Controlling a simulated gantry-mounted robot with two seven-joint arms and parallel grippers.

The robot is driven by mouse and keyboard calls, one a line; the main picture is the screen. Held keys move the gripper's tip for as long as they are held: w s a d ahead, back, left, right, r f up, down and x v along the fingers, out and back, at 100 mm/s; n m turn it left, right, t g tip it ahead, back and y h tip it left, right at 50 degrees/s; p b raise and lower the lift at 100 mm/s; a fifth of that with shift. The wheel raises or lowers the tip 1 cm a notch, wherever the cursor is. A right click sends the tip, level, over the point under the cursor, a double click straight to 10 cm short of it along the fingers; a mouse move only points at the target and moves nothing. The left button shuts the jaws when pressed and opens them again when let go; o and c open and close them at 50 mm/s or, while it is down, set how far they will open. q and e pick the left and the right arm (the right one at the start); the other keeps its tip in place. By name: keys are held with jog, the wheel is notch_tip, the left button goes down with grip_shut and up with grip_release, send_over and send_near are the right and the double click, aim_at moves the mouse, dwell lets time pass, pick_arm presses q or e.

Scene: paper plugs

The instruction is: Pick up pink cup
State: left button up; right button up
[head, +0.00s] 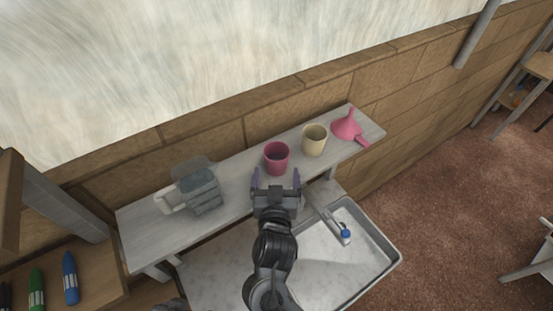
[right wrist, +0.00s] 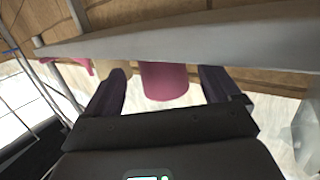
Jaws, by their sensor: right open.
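The pink cup (head: 277,157) stands upright on the grey shelf (head: 240,180), near its middle. My right gripper (head: 276,178) is open and empty, just in front of the cup, with its fingers pointing towards it. In the right wrist view the pink cup (right wrist: 165,82) shows between the two spread fingers of the right gripper (right wrist: 163,78). I cannot tell whether the fingers reach beside the cup. My left gripper is not in view.
A beige cup (head: 314,140) stands close to the right of the pink cup, with a pink funnel (head: 347,126) beyond it. A grey container (head: 201,190) with a pale handle stands on the left. A brick wall runs behind.

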aim_at(276, 169)
jog(key=shift+w+f+p, duration=0.15)
jog(key=shift+w+p, duration=0.2)
jog(key=shift+w, duration=1.55)
jog(key=c, duration=1.1)
jog(key=shift+r, duration=0.2)
